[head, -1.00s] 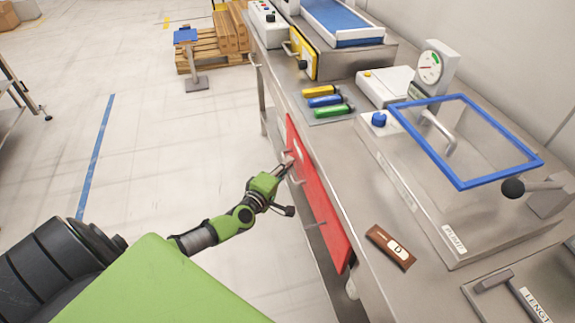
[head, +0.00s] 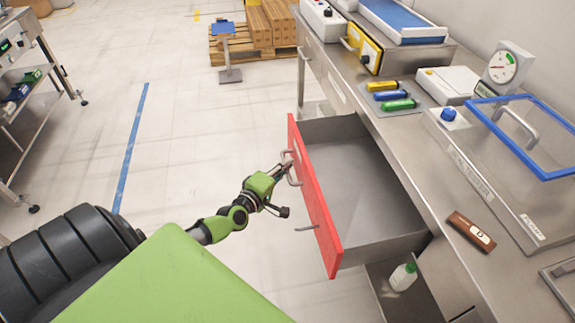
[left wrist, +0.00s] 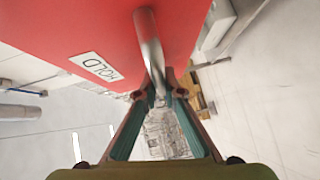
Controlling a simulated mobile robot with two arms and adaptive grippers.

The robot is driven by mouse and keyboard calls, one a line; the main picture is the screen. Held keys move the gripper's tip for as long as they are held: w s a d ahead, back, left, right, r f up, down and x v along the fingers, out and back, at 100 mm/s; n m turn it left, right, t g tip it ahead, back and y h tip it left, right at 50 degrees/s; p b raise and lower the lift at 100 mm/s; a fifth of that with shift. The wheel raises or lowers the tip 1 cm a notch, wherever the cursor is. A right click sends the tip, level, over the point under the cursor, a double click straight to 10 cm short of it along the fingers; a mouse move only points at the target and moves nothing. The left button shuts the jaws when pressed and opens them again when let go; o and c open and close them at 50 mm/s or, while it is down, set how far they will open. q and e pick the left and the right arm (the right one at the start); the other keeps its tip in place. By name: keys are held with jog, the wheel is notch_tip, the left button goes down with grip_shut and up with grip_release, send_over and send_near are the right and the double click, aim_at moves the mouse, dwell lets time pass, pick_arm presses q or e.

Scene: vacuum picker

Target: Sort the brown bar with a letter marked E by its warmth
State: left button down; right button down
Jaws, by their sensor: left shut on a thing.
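A brown bar (head: 472,232) with a pale label lies on the steel counter; its letter looks like a D, not an E. A red-fronted drawer (head: 311,200) stands pulled out of the counter, and its grey inside looks empty. My left gripper (head: 286,168) is shut on the drawer's metal handle (left wrist: 149,45). In the left wrist view, a HOLD label (left wrist: 97,67) shows on the red front (left wrist: 75,25), and the handle runs down between the fingers. My right gripper is not in view.
The counter bears a machine with a blue-framed lid (head: 545,150), a dial gauge (head: 503,66) and yellow, blue and green tubes (head: 390,95). A white bottle (head: 403,276) stands below the drawer. The floor at left is open.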

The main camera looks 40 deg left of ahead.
pick_arm(q)
jog(key=shift+f, duration=0.1)
jog(key=c, duration=2.4)
grip_release()
jog(key=s, duration=0.4)
jog(key=s+r, duration=0.1)
jog(key=s, duration=0.3)
jog(key=s+d, duration=0.1)
jog(key=s, duration=0.3)
jog(key=shift+r, duration=0.4)
jog(key=shift+f, duration=0.1)
